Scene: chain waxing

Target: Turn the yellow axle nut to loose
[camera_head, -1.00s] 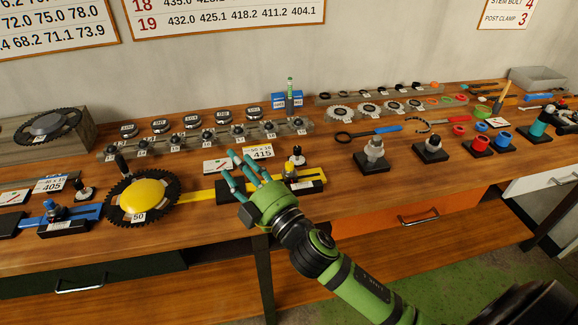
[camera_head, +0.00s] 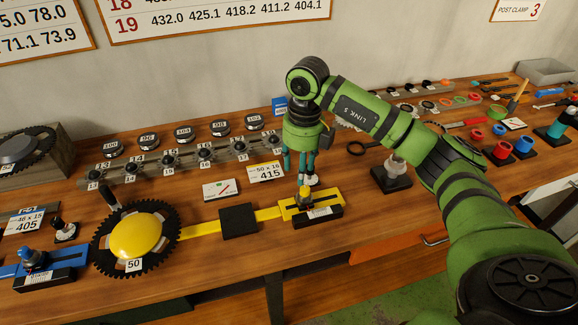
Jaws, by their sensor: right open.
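The yellow axle nut (camera_head: 304,191) sits on top of the axle mount at the right end of the yellow bar (camera_head: 198,229). My right gripper (camera_head: 295,168) points straight down, with its teal fingers just above and behind the nut in the picture. The fingers are apart and nothing shows held between them. Whether they touch the nut cannot be told. The yellow-centred chainring (camera_head: 136,235) marked 50 lies at the bar's left end. A black block (camera_head: 238,220) sits at the middle of the bar. My left gripper is not in view.
A card marked 415 (camera_head: 267,172) and a card with a red line (camera_head: 221,188) lie behind the bar. A rack of numbered sprockets (camera_head: 160,162) stands further back. A blue bar (camera_head: 85,262) is at the left. The wood in front of the yellow bar is clear.

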